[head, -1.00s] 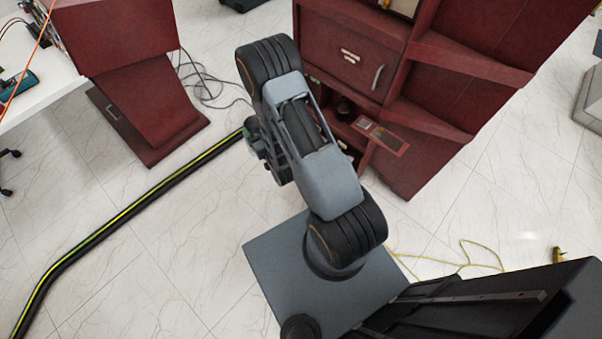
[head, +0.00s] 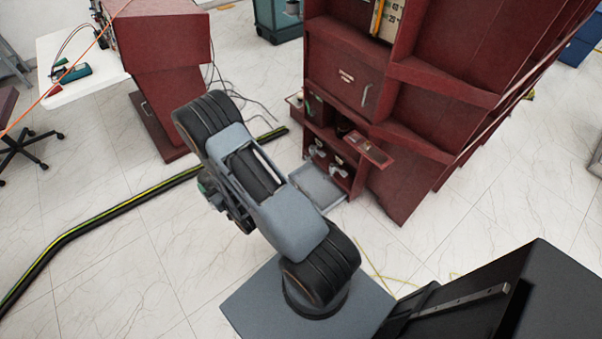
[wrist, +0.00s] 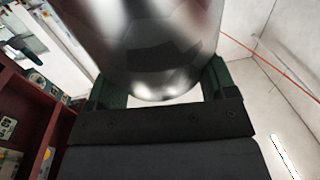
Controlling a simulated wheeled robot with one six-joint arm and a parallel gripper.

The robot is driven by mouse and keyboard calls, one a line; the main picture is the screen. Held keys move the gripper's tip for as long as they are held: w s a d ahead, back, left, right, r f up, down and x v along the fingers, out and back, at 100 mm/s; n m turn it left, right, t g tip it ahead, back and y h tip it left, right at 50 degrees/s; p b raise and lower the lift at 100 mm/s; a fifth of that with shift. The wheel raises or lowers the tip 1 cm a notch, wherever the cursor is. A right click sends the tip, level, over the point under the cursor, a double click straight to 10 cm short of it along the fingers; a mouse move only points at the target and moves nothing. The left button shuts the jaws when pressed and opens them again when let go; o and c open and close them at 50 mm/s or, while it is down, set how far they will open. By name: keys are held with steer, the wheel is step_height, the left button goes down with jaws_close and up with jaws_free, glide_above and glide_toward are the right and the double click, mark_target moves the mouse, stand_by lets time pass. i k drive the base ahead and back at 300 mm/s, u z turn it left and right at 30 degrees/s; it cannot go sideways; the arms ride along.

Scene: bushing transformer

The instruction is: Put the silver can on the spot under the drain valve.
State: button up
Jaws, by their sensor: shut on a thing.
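The silver can (wrist: 155,55) fills the upper middle of the wrist view, shiny and close to the camera. My gripper (wrist: 160,92) is shut on it, with a dark green finger at each side of the can. A low compartment in the red transformer cabinet holds fittings that look like valves (head: 328,157). A grey tray (head: 322,187) sits on the floor below them, partly hidden by my arm. I cannot make out which fitting is the drain valve.
The red cabinet (head: 338,66) stands at the back right, with an open flap (head: 368,149) jutting out. A black and yellow cable cover (head: 120,208) crosses the floor at left. A red pedestal (head: 160,95) and white table (head: 85,72) stand behind it.

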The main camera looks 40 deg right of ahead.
mark_target(311, 174)
steer(key=u, duration=0.2)
steer(key=i, duration=1.65)
steer(key=z, duration=0.55)
steer(key=i, duration=1.1)
steer(key=z, duration=1.7)
steer(key=i, duration=0.55)
steer(key=z, duration=0.4)
